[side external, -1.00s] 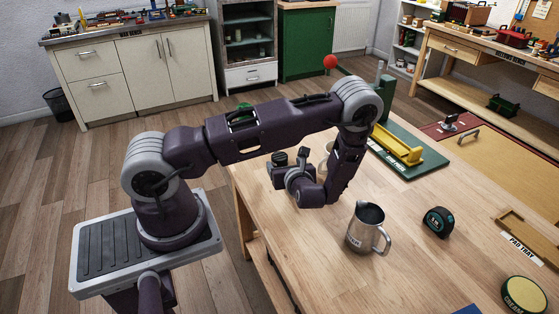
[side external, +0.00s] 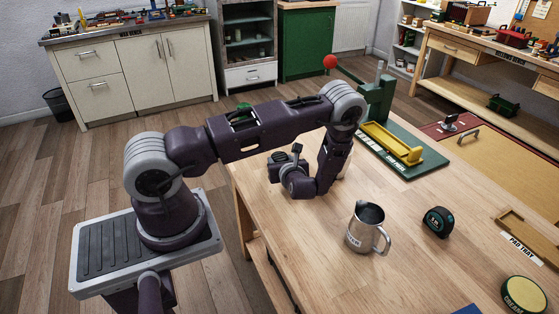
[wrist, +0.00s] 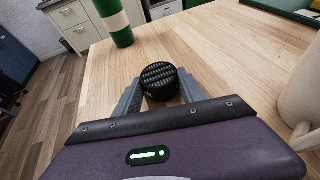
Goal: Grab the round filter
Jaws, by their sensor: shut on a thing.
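The round filter (wrist: 160,80) is a short black cylinder with a ridged, grille-like top. In the wrist view it sits upright between the two grey fingers of my gripper (wrist: 158,94), which are shut on its sides. In the side view my gripper (side external: 281,174) is low over the near-left part of the wooden table, and the dark filter (side external: 280,157) shows only small at its end. I cannot tell whether the filter's base touches the table.
A steel jug (side external: 365,229) and a tape measure (side external: 438,222) stand to the right on the table. A green press (side external: 378,100) with a yellow cradle is behind. A green, cream-banded cylinder (wrist: 114,22) stands beyond the filter. A cream mug (wrist: 302,105) is close at right.

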